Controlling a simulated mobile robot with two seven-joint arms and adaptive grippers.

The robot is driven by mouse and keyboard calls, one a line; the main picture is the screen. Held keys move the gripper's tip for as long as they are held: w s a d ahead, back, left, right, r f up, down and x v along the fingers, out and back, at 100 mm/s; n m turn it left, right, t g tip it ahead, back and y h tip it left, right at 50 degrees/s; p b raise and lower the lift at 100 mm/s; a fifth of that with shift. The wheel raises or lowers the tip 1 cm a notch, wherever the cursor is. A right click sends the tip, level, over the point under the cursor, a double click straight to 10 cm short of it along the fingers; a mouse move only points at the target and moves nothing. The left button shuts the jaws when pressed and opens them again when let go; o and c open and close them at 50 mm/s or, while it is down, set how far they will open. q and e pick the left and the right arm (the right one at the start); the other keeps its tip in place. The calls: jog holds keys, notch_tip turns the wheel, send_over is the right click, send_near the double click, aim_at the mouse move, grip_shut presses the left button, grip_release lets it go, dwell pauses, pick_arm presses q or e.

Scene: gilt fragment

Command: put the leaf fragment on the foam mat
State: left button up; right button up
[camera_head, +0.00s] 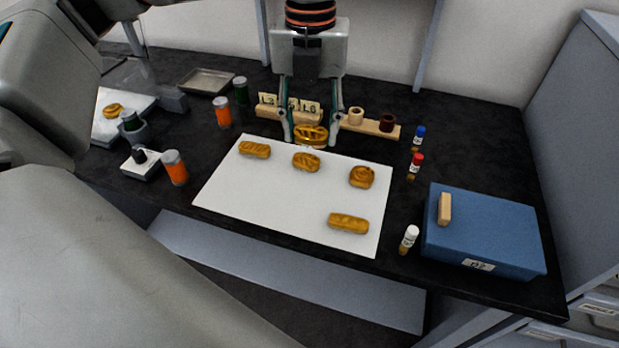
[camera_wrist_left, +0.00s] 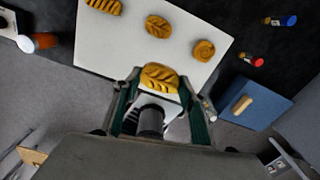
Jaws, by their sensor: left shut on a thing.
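The leaf fragment (camera_head: 311,133) is a small gold oval with ribbed, leaf-like relief. My left gripper (camera_head: 310,135) is shut on it, with one finger at each side. In the wrist view the fragment (camera_wrist_left: 160,77) shows its slanted ribs between the fingertips (camera_wrist_left: 160,98). The white foam mat (camera_head: 235,195) lies on the dark bench. In the head view the fragment lines up with the mat's far edge, while the wrist view shows it over the near part, so it appears held above the mat. My right gripper is not in view.
Several gold fragments lie on the mat, including a round one (camera_head: 362,176) and a long one (camera_head: 348,223). Capped vials (camera_head: 409,240) and a blue box (camera_head: 487,235) stand to the right. An orange jar (camera_head: 175,168) stands left. Lettered blocks (camera_head: 268,99) are behind. The mat's front left is bare.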

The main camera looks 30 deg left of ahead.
pick_arm(q)
send_over(310, 189)
notch_tip(310, 189, down, 8)
jog(key=shift+r+b, duration=0.2)
jog(key=shift+b, duration=0.15)
jog(key=shift+f, duration=0.5)
jog(key=shift+f+b, duration=0.3)
jog(key=shift+f, duration=1.8)
jog(key=shift+f, duration=0.15)
jog(key=o, duration=0.9)
jog(key=shift+c, duration=0.2)
jog(key=shift+o, duration=0.2)
